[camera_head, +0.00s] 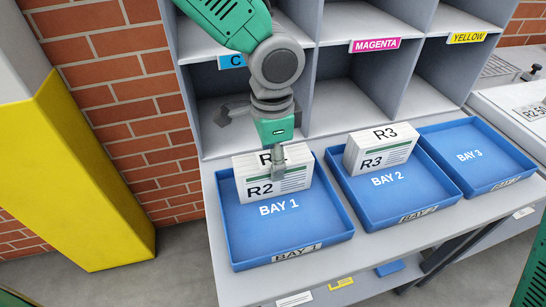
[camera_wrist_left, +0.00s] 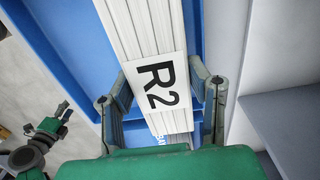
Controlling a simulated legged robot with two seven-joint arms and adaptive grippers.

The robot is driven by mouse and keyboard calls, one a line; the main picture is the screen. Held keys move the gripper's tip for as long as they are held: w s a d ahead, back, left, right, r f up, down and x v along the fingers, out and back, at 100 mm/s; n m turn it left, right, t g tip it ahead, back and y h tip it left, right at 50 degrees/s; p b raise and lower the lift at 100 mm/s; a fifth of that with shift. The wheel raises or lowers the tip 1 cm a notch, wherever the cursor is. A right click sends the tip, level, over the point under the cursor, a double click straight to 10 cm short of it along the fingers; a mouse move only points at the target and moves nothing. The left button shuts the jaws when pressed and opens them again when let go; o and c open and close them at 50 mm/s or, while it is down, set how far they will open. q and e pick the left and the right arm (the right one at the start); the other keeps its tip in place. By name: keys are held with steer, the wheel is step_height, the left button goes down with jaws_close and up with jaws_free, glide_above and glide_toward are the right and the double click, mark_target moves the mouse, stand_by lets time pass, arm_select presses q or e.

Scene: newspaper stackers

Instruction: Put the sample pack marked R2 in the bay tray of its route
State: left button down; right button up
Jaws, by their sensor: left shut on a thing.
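The white paper pack marked R2 (camera_head: 262,189) is upright at the back of the blue BAY 1 tray (camera_head: 232,235). Whether its base touches the tray floor cannot be told. My left gripper (camera_head: 278,165) comes down from above and is shut on its upper part. In the left wrist view the R2 label (camera_wrist_left: 158,86) lies between the two fingers. A green and grey arm, likely my right, shows small at the left of that view, with its gripper (camera_wrist_left: 62,112) too small to read.
A pack marked R3 (camera_head: 378,156) stands at the back of the BAY 2 tray (camera_head: 405,212). The BAY 3 tray (camera_head: 490,178) is empty. Grey cubbies (camera_head: 338,105) rise behind the trays. A yellow column (camera_head: 85,190) stands left.

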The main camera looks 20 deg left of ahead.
arm_select(q)
steer(key=c, duration=0.8)
jaws_free()
step_height(320, 180, up, 12)
steer(key=shift+r+p, duration=0.1)
steer(key=shift+p, duration=0.6)
